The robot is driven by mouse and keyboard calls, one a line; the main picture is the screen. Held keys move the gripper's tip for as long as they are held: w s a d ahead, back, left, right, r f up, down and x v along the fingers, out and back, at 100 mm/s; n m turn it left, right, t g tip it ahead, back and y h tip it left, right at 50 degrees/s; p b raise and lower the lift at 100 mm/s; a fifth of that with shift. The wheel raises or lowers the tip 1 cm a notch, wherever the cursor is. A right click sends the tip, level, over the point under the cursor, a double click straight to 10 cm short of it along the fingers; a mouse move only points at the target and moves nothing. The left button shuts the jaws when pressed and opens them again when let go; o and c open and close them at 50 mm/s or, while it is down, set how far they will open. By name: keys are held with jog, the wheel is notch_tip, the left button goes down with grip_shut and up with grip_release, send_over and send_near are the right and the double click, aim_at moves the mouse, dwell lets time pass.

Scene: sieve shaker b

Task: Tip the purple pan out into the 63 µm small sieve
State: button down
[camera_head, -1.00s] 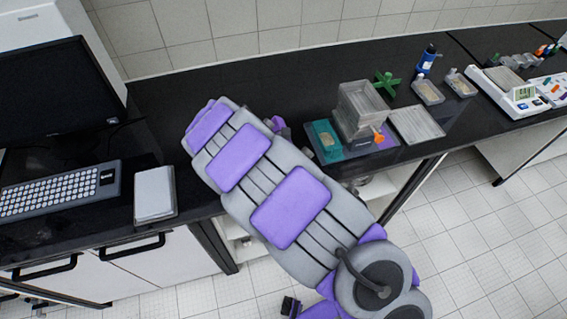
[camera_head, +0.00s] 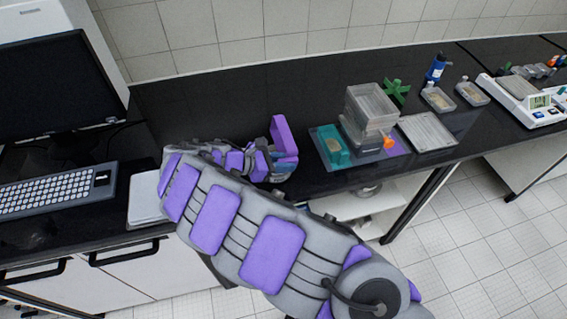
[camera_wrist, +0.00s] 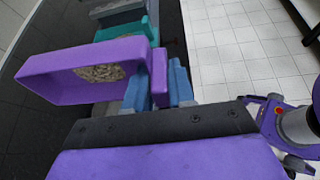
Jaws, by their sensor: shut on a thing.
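The purple pan (camera_head: 285,137) is held off the bench, tilted, left of the mat in the head view. In the wrist view, the pan (camera_wrist: 45,82) has grey-brown grains gathered inside. My gripper (camera_wrist: 162,82) is shut on the pan's handle, its blue fingers on either side. In the head view my gripper (camera_head: 272,166) is partly hidden by my arm. A teal pan-like box (camera_head: 333,153) stands on the mat; the wrist view shows it (camera_wrist: 112,52) just beyond the purple pan, with grains inside. I cannot read any label, so the 63 µm small sieve cannot be told apart.
A clear box stack (camera_head: 370,108) with an orange knob stands beside the teal box. A flat clear tray (camera_head: 427,131), green cross-shaped piece (camera_head: 397,91), blue bottle (camera_head: 436,69), two small trays (camera_head: 438,98) and a balance (camera_head: 520,100) lie right. A keyboard (camera_head: 55,190) lies left.

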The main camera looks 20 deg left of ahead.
jog(key=shift+f+t+h, duration=0.15)
jog(key=shift+t+h, duration=0.15)
jog(key=shift+h, duration=0.2)
jog(key=shift+s+f+t+h+b, duration=0.1)
jog(key=shift+s+t+h+b, duration=0.1)
jog(key=shift+t+h+b, duration=0.4)
jog(key=shift+s+a+h+b, duration=0.1)
jog(key=shift+a+h+b, duration=0.4)
jog(key=shift+h, duration=0.2)
jog(key=shift+a+t+h+b, duration=0.2)
jog(key=shift+t+h+b, duration=0.1)
jog(key=shift+t+b, duration=0.1)
jog(key=shift+d+r, duration=0.2)
jog(key=shift+d, duration=0.2)
jog(key=shift+a, duration=0.3)
jog(key=shift+d+p, duration=0.15)
jog(key=shift+p, duration=0.15)
